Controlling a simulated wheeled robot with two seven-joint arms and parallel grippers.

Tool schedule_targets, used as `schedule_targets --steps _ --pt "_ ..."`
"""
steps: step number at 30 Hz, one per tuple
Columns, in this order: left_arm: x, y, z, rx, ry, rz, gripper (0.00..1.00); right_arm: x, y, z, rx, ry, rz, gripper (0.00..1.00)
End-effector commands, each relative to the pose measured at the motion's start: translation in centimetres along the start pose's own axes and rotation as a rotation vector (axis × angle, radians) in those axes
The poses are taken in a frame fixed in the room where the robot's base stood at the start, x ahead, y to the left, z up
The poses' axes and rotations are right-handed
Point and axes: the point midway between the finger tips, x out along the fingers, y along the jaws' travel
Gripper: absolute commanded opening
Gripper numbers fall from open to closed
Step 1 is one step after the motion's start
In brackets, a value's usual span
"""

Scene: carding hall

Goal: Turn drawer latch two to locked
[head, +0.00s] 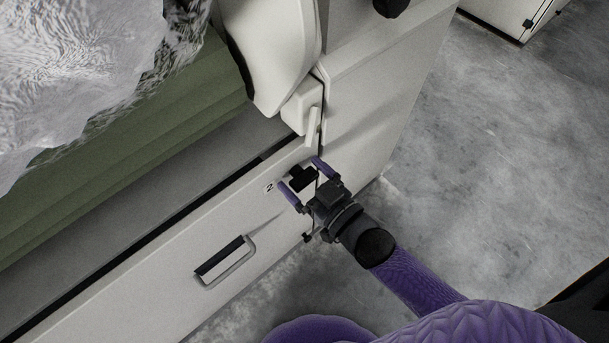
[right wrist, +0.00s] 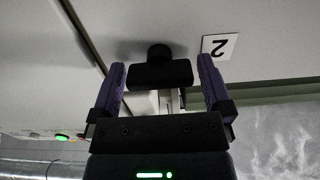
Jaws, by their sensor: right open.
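In the right wrist view the latch (right wrist: 161,72) shows as a black bar on a round stem between the open fingers (right wrist: 162,88), with a gap to each finger. I cannot tell from these views whether the latch is locked. My left gripper is not in view.
The white drawer front (head: 130,296) has a metal handle (head: 228,262) left of the latch. A white machine side panel (head: 375,95) stands to the right. Green rollers (head: 130,140) and grey fibre (head: 80,70) lie above the drawer.

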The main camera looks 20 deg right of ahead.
Motion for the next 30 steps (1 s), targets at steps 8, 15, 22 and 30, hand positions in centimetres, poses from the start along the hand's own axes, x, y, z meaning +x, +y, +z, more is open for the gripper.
schedule_targets --steps 8,15,22,30 --pt "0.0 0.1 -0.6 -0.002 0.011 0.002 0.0 0.0 0.0 0.0 0.0 0.0 0.0 0.6" --pt "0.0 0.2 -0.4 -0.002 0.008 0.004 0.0 -0.1 0.0 0.0 -0.001 0.0 0.0 0.2" --pt "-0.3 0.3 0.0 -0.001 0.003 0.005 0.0 -0.1 0.0 -0.1 -0.04 0.0 0.0 0.2" --pt "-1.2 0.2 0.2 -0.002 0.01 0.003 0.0 0.0 -0.1 -0.2 -0.212 0.001 0.0 0.21"
